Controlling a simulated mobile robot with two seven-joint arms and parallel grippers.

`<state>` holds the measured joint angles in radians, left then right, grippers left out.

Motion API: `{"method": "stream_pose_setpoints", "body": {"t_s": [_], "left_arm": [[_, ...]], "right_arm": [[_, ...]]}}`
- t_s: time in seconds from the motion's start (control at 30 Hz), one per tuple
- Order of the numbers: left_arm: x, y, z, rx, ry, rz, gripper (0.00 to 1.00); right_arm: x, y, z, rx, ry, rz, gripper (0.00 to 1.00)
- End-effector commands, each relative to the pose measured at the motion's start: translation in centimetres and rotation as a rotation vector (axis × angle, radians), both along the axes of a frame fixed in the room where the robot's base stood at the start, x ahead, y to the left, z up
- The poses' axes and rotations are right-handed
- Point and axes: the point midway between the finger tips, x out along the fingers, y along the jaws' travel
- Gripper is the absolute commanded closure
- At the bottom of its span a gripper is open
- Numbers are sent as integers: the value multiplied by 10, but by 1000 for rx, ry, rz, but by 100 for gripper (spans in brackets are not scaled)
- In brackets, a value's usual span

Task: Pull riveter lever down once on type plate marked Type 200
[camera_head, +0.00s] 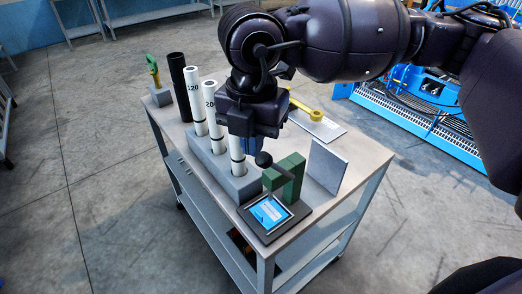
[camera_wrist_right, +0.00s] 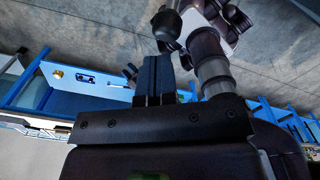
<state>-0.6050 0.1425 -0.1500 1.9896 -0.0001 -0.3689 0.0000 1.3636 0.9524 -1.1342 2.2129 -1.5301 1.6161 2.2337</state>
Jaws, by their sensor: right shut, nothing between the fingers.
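The riveter is a green block (camera_head: 285,178) at the near end of the cart top, with a black lever ending in a round black knob (camera_head: 263,159). At its foot a dark base carries a bright blue plate (camera_head: 269,212); its writing is too small to read. My right gripper (camera_head: 254,128) hangs just above the knob and beside the green block; whether it touches the knob is unclear. Its dark blue fingers (camera_wrist_right: 156,78) are together and empty in the right wrist view. My left gripper is not in view.
A grey rack (camera_head: 241,186) holds white tubes, one marked 120 (camera_head: 195,90); another starts with 20. A black tube (camera_head: 179,85) and a green-yellow tool (camera_head: 153,68) stand behind. A grey panel (camera_head: 327,166) stands right of the riveter; a yellow tool (camera_head: 306,110) lies behind it.

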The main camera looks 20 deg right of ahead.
Motion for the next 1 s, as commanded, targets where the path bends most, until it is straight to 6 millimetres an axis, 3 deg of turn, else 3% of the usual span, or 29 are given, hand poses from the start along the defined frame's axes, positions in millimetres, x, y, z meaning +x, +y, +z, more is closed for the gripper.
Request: {"method": "stream_pose_setpoints", "body": {"t_s": [0.37, 0.8, 1.0], "left_arm": [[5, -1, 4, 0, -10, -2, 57], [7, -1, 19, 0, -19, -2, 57], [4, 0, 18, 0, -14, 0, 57]], "right_arm": [[0, -1, 2, 1, 1, -1, 100], [6, -18, 29, 0, 0, -2, 100], [7, -20, 31, 0, 1, 0, 100]]}}
